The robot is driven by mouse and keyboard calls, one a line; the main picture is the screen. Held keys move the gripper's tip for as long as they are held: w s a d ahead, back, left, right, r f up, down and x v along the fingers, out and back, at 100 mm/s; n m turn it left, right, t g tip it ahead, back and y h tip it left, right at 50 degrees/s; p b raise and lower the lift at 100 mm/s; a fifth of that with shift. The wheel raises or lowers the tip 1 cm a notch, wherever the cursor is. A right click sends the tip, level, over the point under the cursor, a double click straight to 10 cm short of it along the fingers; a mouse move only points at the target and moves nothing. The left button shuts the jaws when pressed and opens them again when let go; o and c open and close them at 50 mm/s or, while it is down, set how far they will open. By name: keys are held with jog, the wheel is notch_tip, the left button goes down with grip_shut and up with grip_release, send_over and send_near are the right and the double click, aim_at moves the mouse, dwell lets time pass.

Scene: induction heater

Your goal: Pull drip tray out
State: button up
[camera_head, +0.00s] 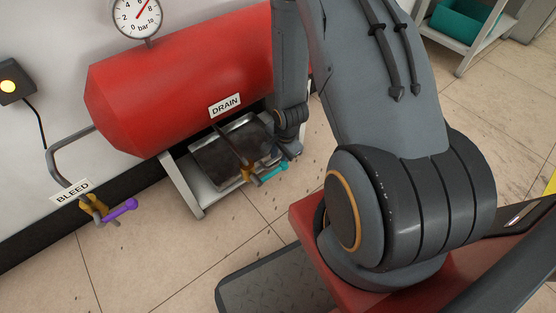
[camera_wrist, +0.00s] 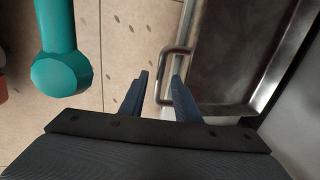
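The drip tray (camera_head: 208,162) is a dark, shallow metal tray on a low pale stand under the red tank. In the wrist view its metal rim (camera_wrist: 272,80) and interior fill the right side. A bent-bar handle (camera_wrist: 163,75) sticks out from the tray's left side there. My gripper (camera_wrist: 160,80) is open, with two blue-grey fingers apart. The handle's outer bar lies between the fingertips, closer to the right finger. I cannot tell whether a finger touches it. In the head view my arm hides much of the gripper and the tray handle.
The teal drain valve lever (camera_head: 270,173) hangs in front of the tray; it shows large in the wrist view (camera_wrist: 60,65), left of my fingers. The red tank (camera_head: 180,75) is above. A purple-handled bleed valve (camera_head: 120,210) is at left. Tiled floor in front is clear.

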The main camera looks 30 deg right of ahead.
jog(key=shift+w+f, duration=0.1)
jog(key=shift+f, duration=0.25)
grip_shut()
jog(key=s+d+p, duration=0.3)
jog(key=s+p, duration=0.5)
jog(key=s, duration=0.7)
jog(key=shift+s+p, duration=0.15)
jog(key=shift+p, duration=0.15)
